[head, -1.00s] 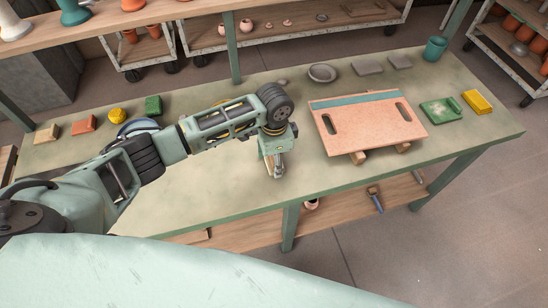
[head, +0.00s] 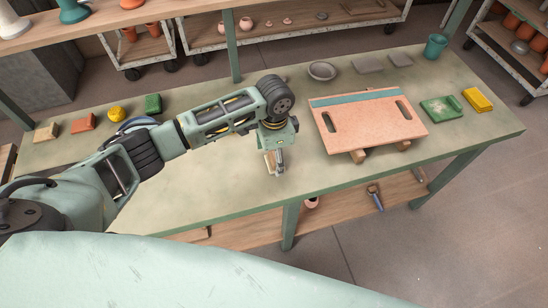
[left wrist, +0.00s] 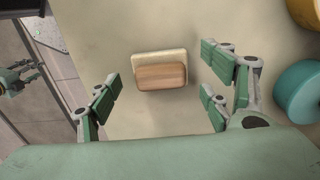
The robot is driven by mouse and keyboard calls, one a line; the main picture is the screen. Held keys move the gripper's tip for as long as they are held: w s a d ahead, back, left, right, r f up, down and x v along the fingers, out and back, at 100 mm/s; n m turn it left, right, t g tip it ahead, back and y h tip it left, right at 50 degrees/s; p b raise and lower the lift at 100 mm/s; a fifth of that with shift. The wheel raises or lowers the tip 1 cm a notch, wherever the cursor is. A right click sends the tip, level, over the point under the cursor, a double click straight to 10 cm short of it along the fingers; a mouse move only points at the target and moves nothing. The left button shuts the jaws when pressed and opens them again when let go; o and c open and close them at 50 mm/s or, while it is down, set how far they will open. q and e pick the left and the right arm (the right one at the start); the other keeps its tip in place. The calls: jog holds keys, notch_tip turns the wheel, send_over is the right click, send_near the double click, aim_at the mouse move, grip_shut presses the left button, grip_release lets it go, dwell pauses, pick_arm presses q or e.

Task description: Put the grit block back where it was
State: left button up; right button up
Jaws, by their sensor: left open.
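A small block with a cream layer under a wood-brown top (left wrist: 160,76), which looks like the grit block, lies on the bench. In the left wrist view it sits between the spread fingers of my left gripper (left wrist: 160,92), apart from them. In the head view my left gripper (head: 276,164) points down over the bench near its front edge, left of the pink board. It is open. Only a tan bit of the block (head: 268,162) shows beside the fingers there. At the left edge of the left wrist view, part of what seems my right gripper (left wrist: 16,78) shows small.
The pink board (head: 365,128) rests on wooden feet to the right. A grey dish (head: 322,70), grey slabs (head: 368,65), a teal cup (head: 435,46), a green tray (head: 440,112) and a yellow block (head: 478,99) surround it. Several coloured pieces line the bench's left. The front middle is clear.

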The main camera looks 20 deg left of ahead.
aim_at(274, 158)
pick_arm(q)
notch_tip(274, 158, up, 10)
jog(key=b, duration=0.1)
jog(key=shift+r, duration=0.25)
dwell(0.4)
jog(key=shift+f, duration=0.1)
